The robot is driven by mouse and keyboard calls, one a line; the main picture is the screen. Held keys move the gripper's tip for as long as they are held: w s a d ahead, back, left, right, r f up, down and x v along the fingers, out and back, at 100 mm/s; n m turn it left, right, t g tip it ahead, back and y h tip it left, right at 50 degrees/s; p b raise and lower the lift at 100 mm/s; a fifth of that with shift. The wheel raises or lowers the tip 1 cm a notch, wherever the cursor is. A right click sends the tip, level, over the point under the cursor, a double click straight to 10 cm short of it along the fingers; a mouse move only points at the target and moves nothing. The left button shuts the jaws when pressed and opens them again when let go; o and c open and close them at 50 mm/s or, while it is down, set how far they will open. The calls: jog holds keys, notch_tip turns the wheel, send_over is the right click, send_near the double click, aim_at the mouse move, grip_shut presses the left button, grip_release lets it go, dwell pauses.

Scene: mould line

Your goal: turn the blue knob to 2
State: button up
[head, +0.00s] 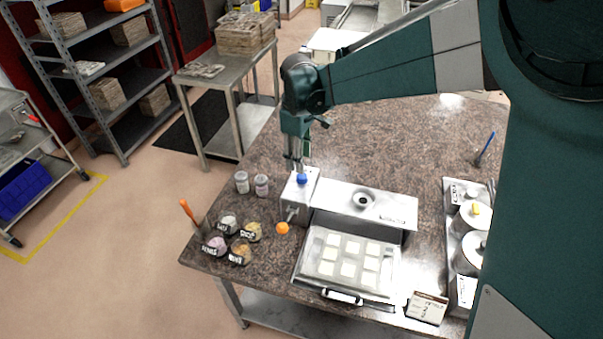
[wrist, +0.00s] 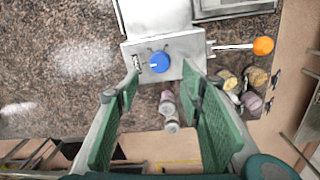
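The blue knob (wrist: 159,62) sits on the top face of a metal box (wrist: 190,44) in the wrist view. A pale pointer mark shows on the knob's left side, and small dark marks lie around it, too small to read. In the head view the knob (head: 302,179) shows just below my gripper (head: 297,160). In the wrist view my gripper (wrist: 165,80) is open, with its two green fingers wide apart and nothing between them. The knob lies beyond the fingertips, between their lines, and appears untouched.
An orange-ended lever (head: 282,228) sticks out from the box. A metal tray (head: 300,262) with pale squares stands in front. Bowls (head: 252,232) and two jars (head: 242,182) stand left of the box. Pots (head: 470,216) stand at the right.

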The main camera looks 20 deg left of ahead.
aim_at(301, 176)
jog(key=shift+f, duration=0.1)
jog(key=shift+w+f, duration=0.2)
jog(key=shift+f, duration=3.55)
jog(key=c, duration=0.9)
